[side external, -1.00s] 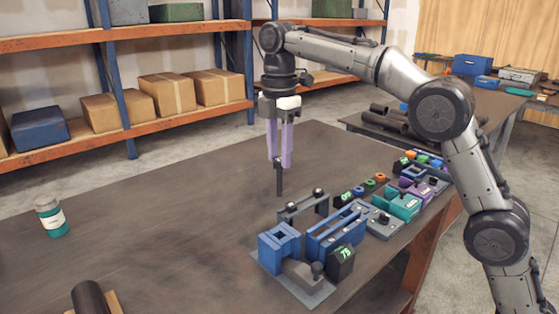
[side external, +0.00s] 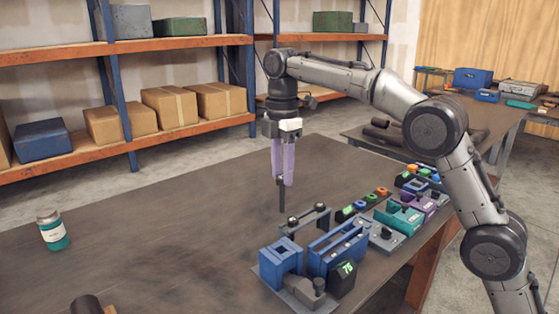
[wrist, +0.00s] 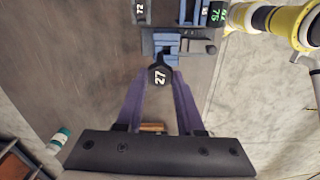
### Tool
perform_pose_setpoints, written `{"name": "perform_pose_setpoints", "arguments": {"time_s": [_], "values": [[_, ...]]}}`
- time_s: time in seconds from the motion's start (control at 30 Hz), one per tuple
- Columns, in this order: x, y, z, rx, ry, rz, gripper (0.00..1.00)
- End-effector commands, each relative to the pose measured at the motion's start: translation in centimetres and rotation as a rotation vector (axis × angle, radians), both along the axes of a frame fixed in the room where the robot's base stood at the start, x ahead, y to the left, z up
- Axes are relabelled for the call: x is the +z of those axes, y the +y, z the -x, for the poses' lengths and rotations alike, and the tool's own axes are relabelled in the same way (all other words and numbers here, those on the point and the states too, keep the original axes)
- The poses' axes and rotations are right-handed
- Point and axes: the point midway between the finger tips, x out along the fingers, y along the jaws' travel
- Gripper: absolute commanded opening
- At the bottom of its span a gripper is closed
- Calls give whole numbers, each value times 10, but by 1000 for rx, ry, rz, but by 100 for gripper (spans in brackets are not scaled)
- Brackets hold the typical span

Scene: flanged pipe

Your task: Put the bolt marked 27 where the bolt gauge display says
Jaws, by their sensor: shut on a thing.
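My gripper (side external: 282,183), with purple fingers, is shut on a dark bolt (side external: 282,197) that hangs upright above the table, behind the grey rack. In the wrist view the bolt's black head (wrist: 159,77) reads 27. A bolt gauge has a blue block with a square opening (side external: 280,262) and a black display (side external: 342,279) with green digits. They look like 70 in the side view; the display in the wrist view (wrist: 218,15) looks more like 75, so the number is uncertain. Another bolt, marked 72 (wrist: 140,10), stands at the wrist view's top.
A grey rack (side external: 308,222) with dark bolt heads stands just behind the gauge. A long blue holder (side external: 337,249), a teal fixture (side external: 400,219) and a purple fixture (side external: 418,199) line the right edge. A teal-and-white bottle (side external: 52,230) stands left. The middle table is mostly clear.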

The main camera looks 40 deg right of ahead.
Motion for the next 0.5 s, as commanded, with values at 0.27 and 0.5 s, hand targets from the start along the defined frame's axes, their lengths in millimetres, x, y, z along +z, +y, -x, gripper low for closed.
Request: {"name": "perform_pose_setpoints", "arguments": {"time_s": [0.27,0.5], "values": [[-48,-94,20,-230,3,0,0],[-69,-159,56,-391,-2,0,0]]}}
